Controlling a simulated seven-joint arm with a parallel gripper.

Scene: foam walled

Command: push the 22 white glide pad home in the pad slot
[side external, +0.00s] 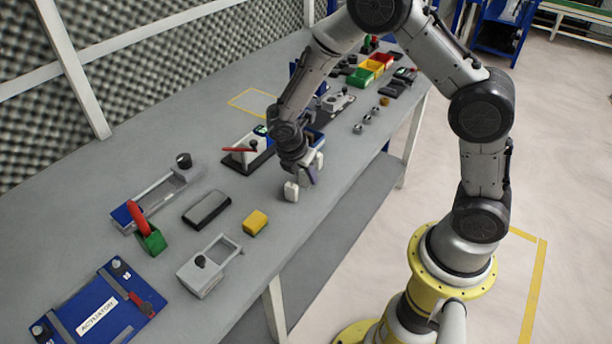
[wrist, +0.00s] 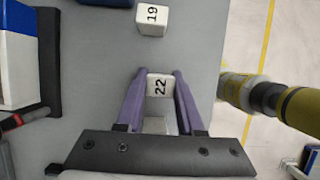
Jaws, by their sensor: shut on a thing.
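The white glide pad marked 22 (wrist: 159,86) is between the two purple fingers of my gripper (wrist: 161,82), which are shut on it in the wrist view. In the side view the white pad (side external: 291,191) shows at my gripper (side external: 305,176), low over the grey bench; I cannot tell if it touches. The pad slot is not clearly identifiable. A grey fixture with a pocket and black knob (side external: 208,266) stands nearer the camera, and a longer channelled fixture (side external: 168,192) lies to the left.
A white block marked 19 (wrist: 152,17) stands close to my gripper. A device with a red lever (side external: 248,151) is left of it. A yellow block (side external: 255,222), a dark grey case (side external: 206,208) and a blue actuator board (side external: 98,308) lie on the bench (side external: 325,210). The bench edge is close.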

